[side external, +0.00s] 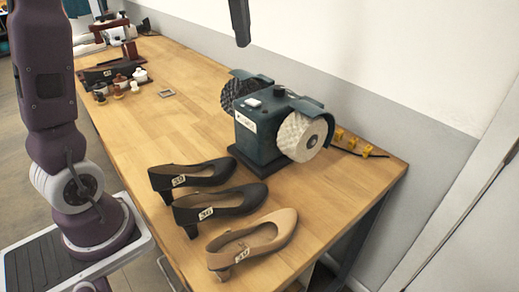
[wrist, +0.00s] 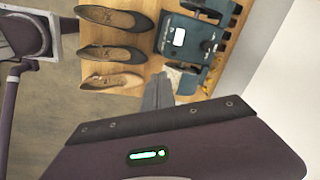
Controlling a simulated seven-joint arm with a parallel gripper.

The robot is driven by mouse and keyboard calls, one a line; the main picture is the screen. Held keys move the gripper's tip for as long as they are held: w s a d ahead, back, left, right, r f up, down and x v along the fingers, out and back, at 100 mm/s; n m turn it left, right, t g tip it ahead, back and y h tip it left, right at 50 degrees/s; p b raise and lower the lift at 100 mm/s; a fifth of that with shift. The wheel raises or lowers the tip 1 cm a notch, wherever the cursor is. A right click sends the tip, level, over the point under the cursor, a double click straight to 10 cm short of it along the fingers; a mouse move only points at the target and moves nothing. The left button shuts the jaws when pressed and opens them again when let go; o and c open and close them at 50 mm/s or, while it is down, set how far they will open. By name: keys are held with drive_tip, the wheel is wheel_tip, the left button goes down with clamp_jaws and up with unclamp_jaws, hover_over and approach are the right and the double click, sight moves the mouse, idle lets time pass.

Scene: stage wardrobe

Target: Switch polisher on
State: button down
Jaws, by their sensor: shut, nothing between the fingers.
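The polisher (side external: 262,128) is a dark green bench machine with a dark bristled wheel (side external: 238,92) on its far side and a pale wheel (side external: 302,138) on its near side. A small white-topped part (side external: 254,102) and a dark knob-like part (side external: 279,91) sit on top of its body. The polisher also shows in the wrist view (wrist: 184,52), at upper right. My gripper (side external: 243,42) is shut and empty, hanging above and behind the polisher in the side view, clear of it. Its grey fingers (wrist: 158,88) show in the wrist view, beside the polisher. I cannot tell the switch's position.
Two black shoes (side external: 222,205) and a beige shoe (side external: 255,242) with number tags stand on the wooden bench (side external: 185,115), in front of the polisher. Yellow pieces (side external: 356,146) and a cable lie behind it. Jars and brushes (side external: 120,82) stand farther left. A wall runs along the back.

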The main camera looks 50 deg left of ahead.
drive_tip(key=s+d+f+n+t, duration=0.1)
drive_tip(key=s+d+f+n, duration=0.2)
drive_tip(key=s, duration=0.4)
drive_tip(key=s+d+f+n+t, duration=0.2)
drive_tip(key=s+f+n, duration=0.25)
drive_tip(key=s, duration=0.25)
drive_tip(key=s+d+f+n+t, duration=0.1)
drive_tip(key=s+d+f+n, duration=0.1)
drive_tip(key=s+n, duration=0.4)
wheel_tip(320, 180, up, 6)
drive_tip(key=f+g, duration=0.1)
drive_tip(key=g, duration=0.1)
hover_over(256, 102)
drive_tip(key=s+a, duration=0.1)
drive_tip(key=s, duration=0.3)
drive_tip(key=shift+m+h, duration=0.35)
drive_tip(key=shift+h, duration=0.05)
drive_tip(key=x, duration=1.2)
drive_tip(key=shift+s+d+f, duration=0.1)
drive_tip(key=shift+s+d, duration=0.05)
drive_tip(key=shift+s, duration=0.2)
drive_tip(key=shift+f, duration=0.4)
